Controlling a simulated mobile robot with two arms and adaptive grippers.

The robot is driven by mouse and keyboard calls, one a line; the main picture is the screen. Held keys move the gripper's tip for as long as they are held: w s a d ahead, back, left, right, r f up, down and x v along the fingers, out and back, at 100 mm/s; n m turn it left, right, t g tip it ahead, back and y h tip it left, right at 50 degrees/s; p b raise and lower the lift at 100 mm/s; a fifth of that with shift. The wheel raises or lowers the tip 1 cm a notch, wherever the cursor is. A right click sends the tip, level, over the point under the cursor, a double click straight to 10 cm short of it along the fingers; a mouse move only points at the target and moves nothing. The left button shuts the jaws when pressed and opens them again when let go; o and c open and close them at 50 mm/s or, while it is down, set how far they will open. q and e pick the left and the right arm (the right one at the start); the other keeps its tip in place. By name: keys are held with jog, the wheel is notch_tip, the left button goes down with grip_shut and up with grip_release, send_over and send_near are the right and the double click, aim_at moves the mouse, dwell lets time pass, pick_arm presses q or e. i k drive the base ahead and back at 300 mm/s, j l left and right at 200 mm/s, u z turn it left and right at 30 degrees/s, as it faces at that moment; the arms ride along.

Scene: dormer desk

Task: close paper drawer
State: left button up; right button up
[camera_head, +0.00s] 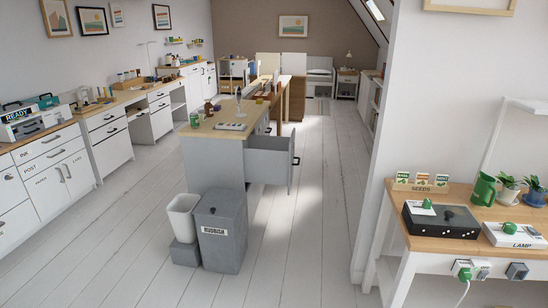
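A grey drawer (268,165) stands pulled out from the right side of the grey wood-topped island unit (213,163) in the middle of the room. Its front panel (292,168) faces right and carries a dark handle (296,160). I see no label on this drawer from here, so I cannot tell whether it is the paper drawer. The inside of the drawer is mostly hidden. Neither of my grippers is in view.
A grey rubbish bin (220,242) and a white bin (184,217) stand before the island. White cabinets (60,170) line the left wall. A wall end (385,150) and side table (455,245) stand at the right. The floor right of the drawer (325,200) is clear.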

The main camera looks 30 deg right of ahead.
aim_at(268, 160)
jog(key=l+z, duration=0.1)
jog(key=l, duration=0.45)
jog(key=i+l+z, duration=0.15)
jog(key=l, duration=0.4)
jog(key=i+l+z, duration=0.1)
jog(key=l, duration=0.45)
